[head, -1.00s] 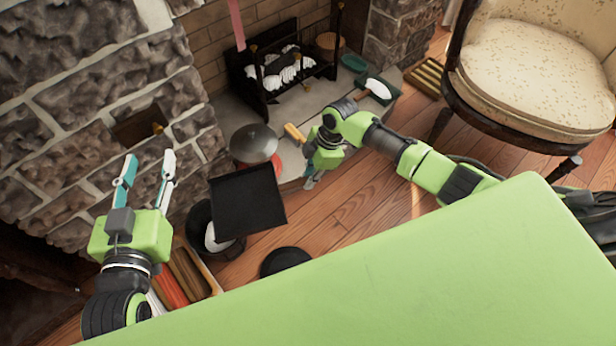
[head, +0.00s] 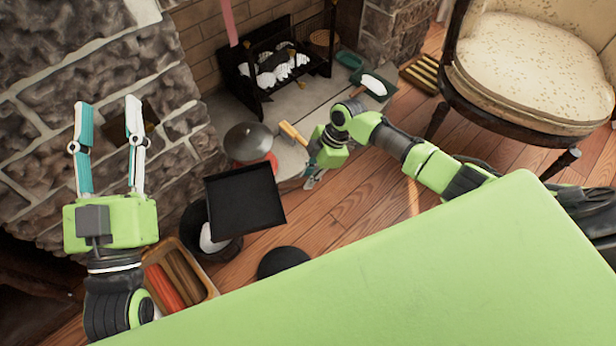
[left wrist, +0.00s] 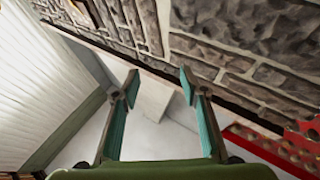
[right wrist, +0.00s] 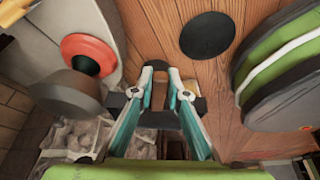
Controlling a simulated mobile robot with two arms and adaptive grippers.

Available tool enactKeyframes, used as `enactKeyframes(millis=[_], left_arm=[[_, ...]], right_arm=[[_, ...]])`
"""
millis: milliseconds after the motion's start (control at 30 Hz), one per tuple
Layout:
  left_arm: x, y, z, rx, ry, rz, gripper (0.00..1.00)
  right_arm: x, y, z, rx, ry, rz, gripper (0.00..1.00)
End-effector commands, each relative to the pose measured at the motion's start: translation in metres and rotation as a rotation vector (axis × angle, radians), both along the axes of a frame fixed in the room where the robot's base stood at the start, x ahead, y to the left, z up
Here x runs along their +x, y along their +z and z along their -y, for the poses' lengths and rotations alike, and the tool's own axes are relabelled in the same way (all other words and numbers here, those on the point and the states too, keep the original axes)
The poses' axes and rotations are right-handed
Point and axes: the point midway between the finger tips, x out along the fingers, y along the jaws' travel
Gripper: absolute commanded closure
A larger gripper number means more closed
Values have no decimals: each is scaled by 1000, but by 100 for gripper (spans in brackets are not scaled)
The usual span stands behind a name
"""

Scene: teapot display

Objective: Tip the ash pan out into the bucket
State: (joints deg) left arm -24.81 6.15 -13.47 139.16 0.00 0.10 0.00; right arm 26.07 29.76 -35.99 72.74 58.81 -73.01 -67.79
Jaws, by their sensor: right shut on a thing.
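The ash pan (head: 245,200) is a black square tray in the head view, raised and covering part of the dark bucket (head: 192,222). Its visible face looks bare. Something white (head: 210,240) shows inside the bucket. My right gripper (head: 309,184) is to the right of the pan and shut on it; the grip itself is unclear in the head view. The right wrist view shows the shut fingers (right wrist: 155,75), with a dark bar, probably the pan, behind them. My left gripper (head: 108,102) is open and empty before the stone wall, left of the bucket; its open fingers (left wrist: 158,80) show in the left wrist view.
A grey domed vessel (head: 248,141) on a red base and a wooden-handled tool (head: 293,134) lie behind the pan. A black grate (head: 275,65) stands in the fireplace. A crate of sticks (head: 180,280) and a black disc (head: 283,262) are nearer.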

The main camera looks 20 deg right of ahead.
Motion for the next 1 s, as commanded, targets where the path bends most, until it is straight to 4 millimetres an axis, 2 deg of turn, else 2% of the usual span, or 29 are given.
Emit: enactKeyframes(millis=[500, 700, 1000], left_arm=[[-30, 47, -2, -74, -15, 260, 60], [-37, 55, -3, -87, -16, 304, 60], [-38, 56, -3, -89, -17, 311, 60]], right_arm=[[1, -8, 5, 42, -2, 10, 100], [1, -9, 5, 49, -1, 11, 100], [1, -9, 5, 50, -1, 11, 100]])
